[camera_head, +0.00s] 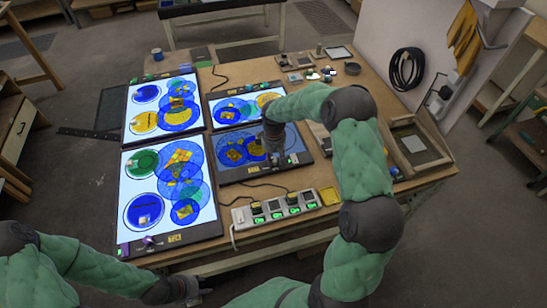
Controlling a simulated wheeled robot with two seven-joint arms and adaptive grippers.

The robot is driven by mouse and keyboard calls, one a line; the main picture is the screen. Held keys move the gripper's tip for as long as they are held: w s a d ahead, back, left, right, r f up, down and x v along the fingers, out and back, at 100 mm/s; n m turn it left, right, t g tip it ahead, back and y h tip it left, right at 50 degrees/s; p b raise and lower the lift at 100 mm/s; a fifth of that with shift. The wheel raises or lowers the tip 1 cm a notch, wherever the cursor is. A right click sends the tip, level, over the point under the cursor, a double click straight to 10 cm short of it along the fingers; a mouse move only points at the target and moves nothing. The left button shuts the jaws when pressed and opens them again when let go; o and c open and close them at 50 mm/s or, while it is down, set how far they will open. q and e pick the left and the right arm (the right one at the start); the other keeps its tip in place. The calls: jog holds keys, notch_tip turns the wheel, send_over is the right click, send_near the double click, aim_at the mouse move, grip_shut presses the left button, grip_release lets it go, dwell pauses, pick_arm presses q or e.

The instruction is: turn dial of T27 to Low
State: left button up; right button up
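Several light panels with coloured glass discs lie on the wooden table. The near left panel (127,205) is bright, with a purple dial (150,241) and a small yellow label (175,238) on its front edge. The middle right panel (225,175) is dimmer, with a yellow label (253,170) and a green light (294,158) on its front edge. The labels are too small to read, so I cannot tell which is T27. My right gripper (275,155) reaches down at the dimmer panel's front edge, hiding that spot. My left gripper (202,287) is low, before the table.
A power strip (275,210) with several green-lit switches lies at the table's front, beside a yellow dish (329,196). A far left panel (133,130) and a far right panel (214,118) lie behind. A wooden tray (437,165) is at the right. Small tools and containers stand at the back.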

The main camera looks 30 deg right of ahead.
aim_at(274, 159)
dwell(0.3)
notch_tip(274, 159, up, 12)
dwell(0.6)
jog(key=shift+r, duration=0.1)
dwell(0.3)
